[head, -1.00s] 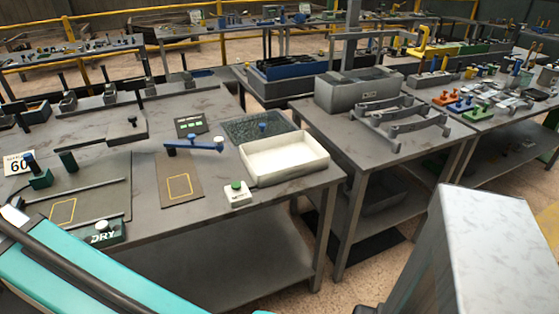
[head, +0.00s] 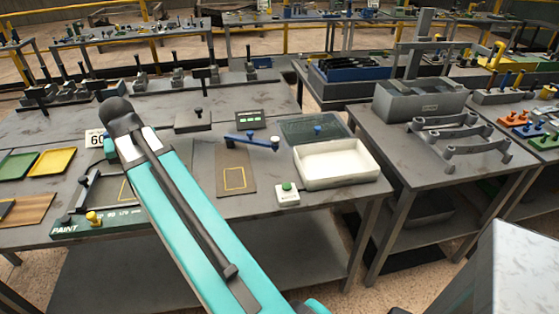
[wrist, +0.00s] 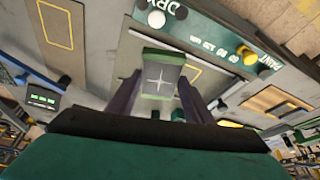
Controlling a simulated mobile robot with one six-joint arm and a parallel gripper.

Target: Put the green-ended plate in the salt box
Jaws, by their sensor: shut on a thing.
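In the wrist view, my gripper (wrist: 160,98) is shut on a plate (wrist: 159,76) with green ends and a grey face bearing a pale star-shaped mark. The plate sits between the two dark fingers, above the bench. In the head view, neither my gripper nor the plate can be made out; my teal arm crosses the middle of the picture. The white open box (head: 337,176), which looks like the salt box, stands near the right end of the bench, with a pale flat inside. It is to the right of my arm.
A small box with a green button (head: 288,194) stands at the white box's left front corner. A blue lever (head: 250,142) lies behind a dark mat with a yellow outline (head: 235,181). A speckled dark tray (head: 316,130) sits behind the box. The PAINT strip (head: 100,222) lies at left.

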